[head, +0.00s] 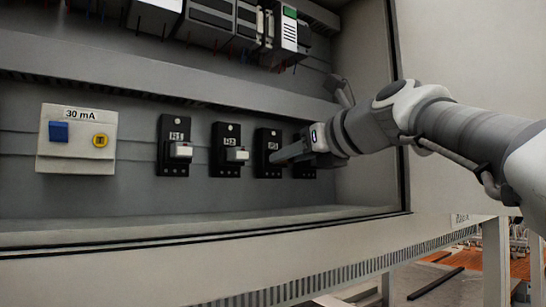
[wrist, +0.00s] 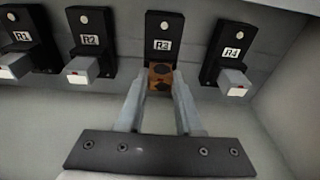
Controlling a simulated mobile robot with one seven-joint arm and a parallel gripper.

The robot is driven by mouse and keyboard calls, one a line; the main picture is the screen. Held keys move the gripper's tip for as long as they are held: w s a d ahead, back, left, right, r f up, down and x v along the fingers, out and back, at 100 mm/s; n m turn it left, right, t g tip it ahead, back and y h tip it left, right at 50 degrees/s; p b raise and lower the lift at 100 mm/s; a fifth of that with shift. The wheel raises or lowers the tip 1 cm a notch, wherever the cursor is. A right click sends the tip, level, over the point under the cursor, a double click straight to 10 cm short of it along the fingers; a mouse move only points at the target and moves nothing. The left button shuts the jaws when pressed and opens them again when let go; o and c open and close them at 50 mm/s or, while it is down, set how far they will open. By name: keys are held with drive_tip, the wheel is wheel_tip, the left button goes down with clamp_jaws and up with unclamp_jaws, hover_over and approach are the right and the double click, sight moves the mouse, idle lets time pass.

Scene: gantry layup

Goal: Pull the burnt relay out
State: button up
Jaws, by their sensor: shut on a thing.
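The burnt relay (wrist: 160,75) is an orange-brown block with dark scorch marks, at the black socket labelled R3 (wrist: 163,45) in the wrist view. My gripper (wrist: 161,84) is shut on it, one finger on each side. In the head view my gripper (head: 277,157) reaches the R3 socket (head: 267,140) from the right and hides the relay. I cannot tell whether the relay is fully seated or partly out.
Sockets R1 (wrist: 28,30), R2 (wrist: 90,32) and R4 (wrist: 229,50) hold pale grey relays on either side. A 30 mA unit (head: 77,140) with a blue switch is at the left. The cabinet's right wall (head: 365,180) stands close to my arm.

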clamp_jaws()
drive_tip(key=shift+s+d, duration=0.15)
drive_tip(key=shift+s+d, duration=0.3)
drive_tip(key=shift+s, duration=0.2)
drive_tip(key=shift+s+d, duration=0.4)
drive_tip(key=shift+s, duration=0.2)
idle(0.5)
drive_tip(key=shift+f+v, duration=0.15)
drive_tip(key=shift+v, duration=0.65)
drive_tip(key=shift+f+v, duration=0.1)
drive_tip(key=shift+v, duration=0.7)
